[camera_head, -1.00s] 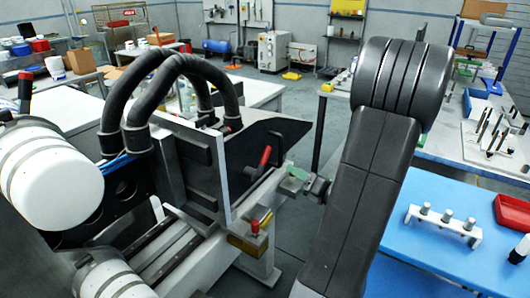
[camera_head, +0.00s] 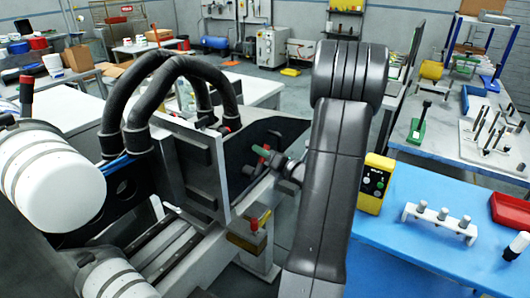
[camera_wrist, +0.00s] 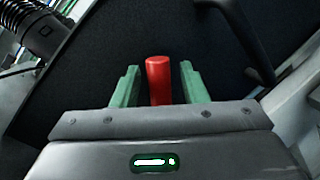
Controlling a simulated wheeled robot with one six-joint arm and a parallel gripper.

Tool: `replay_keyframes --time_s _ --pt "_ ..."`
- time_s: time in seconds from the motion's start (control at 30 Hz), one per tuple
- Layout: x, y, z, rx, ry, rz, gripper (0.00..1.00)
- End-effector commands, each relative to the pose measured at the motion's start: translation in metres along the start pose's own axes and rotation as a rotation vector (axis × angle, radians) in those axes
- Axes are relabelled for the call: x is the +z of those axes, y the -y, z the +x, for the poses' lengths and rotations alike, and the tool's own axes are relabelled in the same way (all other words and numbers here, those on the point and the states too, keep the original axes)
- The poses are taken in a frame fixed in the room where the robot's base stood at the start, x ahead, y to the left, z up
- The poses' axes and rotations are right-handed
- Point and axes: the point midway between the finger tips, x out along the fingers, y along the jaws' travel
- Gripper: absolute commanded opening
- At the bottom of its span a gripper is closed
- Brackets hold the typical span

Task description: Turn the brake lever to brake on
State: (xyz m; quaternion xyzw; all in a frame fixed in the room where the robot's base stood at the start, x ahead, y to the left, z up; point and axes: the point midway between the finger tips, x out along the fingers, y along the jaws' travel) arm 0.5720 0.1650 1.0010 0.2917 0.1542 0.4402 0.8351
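A red-handled lever, which I take for the brake lever (camera_head: 264,151), stands by the dark plate of the machine in the head view. My gripper (camera_head: 270,157) has green fingers and is at this lever. In the wrist view the red handle (camera_wrist: 159,78) stands between the two fingers of my gripper (camera_wrist: 160,72). The fingers are open, with a narrow dark gap showing on each side of the handle. The lower end of the handle is hidden behind the gripper body. No marking for brake on or off is readable.
A red knob (camera_head: 254,225) sits on a yellow block just below the lever. Thick black hoses (camera_head: 143,85) arch above the machine. A yellow control box (camera_head: 375,184) stands on the blue table (camera_head: 405,260) to the right, beside a white holder with grey pegs (camera_head: 440,222).

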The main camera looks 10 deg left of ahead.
Motion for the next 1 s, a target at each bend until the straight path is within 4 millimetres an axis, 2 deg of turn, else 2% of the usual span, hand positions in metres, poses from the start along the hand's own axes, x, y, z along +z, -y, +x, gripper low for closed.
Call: replay_keyframes --time_s 0.2,0.27,0.4,0.43,0.77,1.0 --pt "0.0001 0.0001 0.0003 0.000 0.000 0.000 0.40" --pt "0.0001 0.0001 0.0002 0.000 0.000 0.000 0.30" --pt "0.0002 0.0000 0.0001 0.000 0.000 0.000 0.03" --pt "0.0001 0.0000 0.0001 0.000 0.000 0.000 0.00" --pt "-0.0009 -0.0010 -0.0003 0.004 0.005 -0.022 0.00" --pt "-0.0037 -0.0077 -0.0021 0.024 0.029 -0.136 0.00"
